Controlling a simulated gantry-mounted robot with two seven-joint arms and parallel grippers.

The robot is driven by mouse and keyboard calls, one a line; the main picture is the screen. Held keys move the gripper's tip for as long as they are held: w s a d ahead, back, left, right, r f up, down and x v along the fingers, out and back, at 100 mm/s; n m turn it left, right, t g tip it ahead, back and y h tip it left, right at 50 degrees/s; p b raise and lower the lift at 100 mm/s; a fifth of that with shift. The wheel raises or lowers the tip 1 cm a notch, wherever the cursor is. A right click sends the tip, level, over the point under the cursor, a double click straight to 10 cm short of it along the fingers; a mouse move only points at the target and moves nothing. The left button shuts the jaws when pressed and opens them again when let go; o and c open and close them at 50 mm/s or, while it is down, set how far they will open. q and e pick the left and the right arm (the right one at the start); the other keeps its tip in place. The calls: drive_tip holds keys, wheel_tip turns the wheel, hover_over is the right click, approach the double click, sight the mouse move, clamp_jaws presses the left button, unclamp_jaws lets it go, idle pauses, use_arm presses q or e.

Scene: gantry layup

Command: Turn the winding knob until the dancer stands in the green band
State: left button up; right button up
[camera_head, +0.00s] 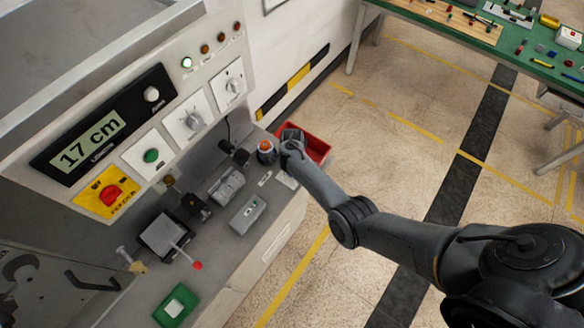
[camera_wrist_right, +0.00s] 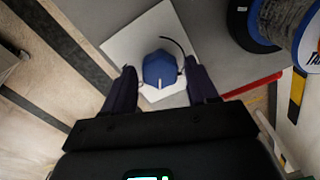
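In the right wrist view a blue knob (camera_wrist_right: 160,70) with a white pointer mark sits on a white square plate (camera_wrist_right: 118,44). My right gripper (camera_wrist_right: 163,88) has one dark finger on each side of the knob, with narrow gaps showing, so it looks open around or just above it. In the head view my right gripper (camera_head: 291,138) is over the far end of the machine's ledge, beside a red tray; the blue knob cannot be made out there. I cannot pick out the dancer or the green band. My left gripper is not in view.
The machine panel carries a display (camera_head: 90,140) reading 17 cm, a green button (camera_head: 151,156) and a red stop knob (camera_head: 110,194). Small devices crowd the ledge near a red tray (camera_head: 317,149). A wound spool (camera_wrist_right: 288,22) is close right of the knob. A green workbench (camera_head: 540,70) stands behind.

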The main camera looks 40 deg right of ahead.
drive_tip(key=shift+o, duration=0.5)
wheel_tip(320, 180, up, 11)
drive_tip(key=p, duration=0.2)
drive_tip(key=shift+s+f, duration=0.1)
drive_tip(key=shift+f, duration=0.05)
idle(0.4)
